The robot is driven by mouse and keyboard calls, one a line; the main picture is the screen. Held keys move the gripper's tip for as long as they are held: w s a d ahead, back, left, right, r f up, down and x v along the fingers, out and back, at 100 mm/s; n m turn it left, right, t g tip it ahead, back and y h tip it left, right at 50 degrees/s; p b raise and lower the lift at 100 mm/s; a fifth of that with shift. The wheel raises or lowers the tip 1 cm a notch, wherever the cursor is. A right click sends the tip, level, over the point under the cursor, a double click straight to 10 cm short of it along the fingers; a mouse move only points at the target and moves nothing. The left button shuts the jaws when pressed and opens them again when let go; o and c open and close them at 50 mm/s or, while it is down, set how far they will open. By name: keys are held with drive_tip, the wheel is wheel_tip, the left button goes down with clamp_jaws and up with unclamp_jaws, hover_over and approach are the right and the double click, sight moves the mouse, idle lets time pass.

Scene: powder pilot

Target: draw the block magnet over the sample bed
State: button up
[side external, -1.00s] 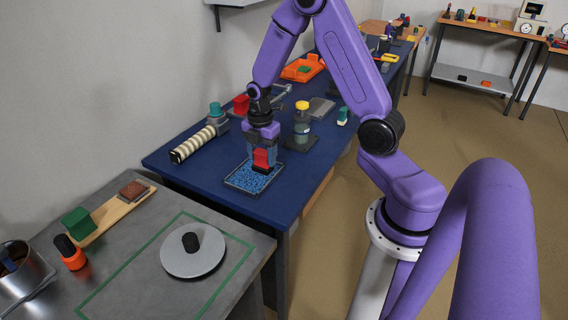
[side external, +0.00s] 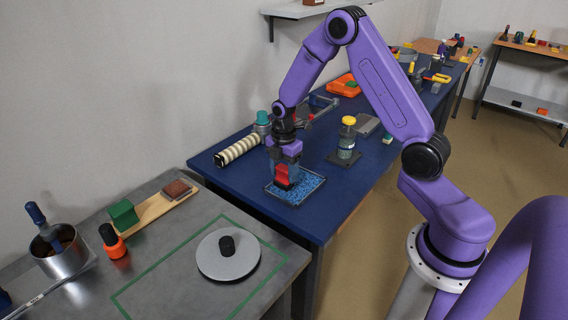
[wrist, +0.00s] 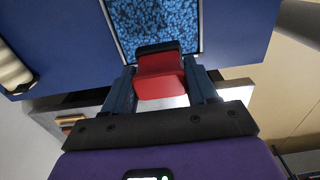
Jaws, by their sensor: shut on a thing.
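The block magnet (side external: 283,175) is a red block with a dark lower end. My gripper (side external: 284,166) is shut on it. The sample bed (side external: 305,188) is a shallow, dark-rimmed tray of speckled blue material on the blue bench. The magnet is at the bed's back-left part, low over it; I cannot tell whether it touches the grains. In the wrist view, the magnet (wrist: 160,82) sits between my two fingers (wrist: 162,76), its dark end overlapping the near edge of the bed (wrist: 150,22). The bed's near edge is partly hidden behind it.
A yellow-capped jar (side external: 347,140) stands on a dark pad right of the bed. A cream ribbed cylinder (side external: 238,150) lies to the left, with a teal-topped item (side external: 262,122) behind. The grey bench (side external: 180,250) in front holds a round plate (side external: 228,257).

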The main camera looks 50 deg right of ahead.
sight(283, 178)
drive_tip(key=shift+f, duration=0.85)
drive_tip(key=shift+d+f, duration=0.15)
drive_tip(key=shift+f, duration=0.75)
drive_tip(key=shift+d, duration=0.85)
drive_tip(key=shift+c, duration=0.5)
drive_tip(key=shift+d, duration=4.95)
drive_tip(key=shift+a, duration=5.9)
drive_tip(key=shift+a+r, duration=0.1)
drive_tip(key=shift+r, duration=4)
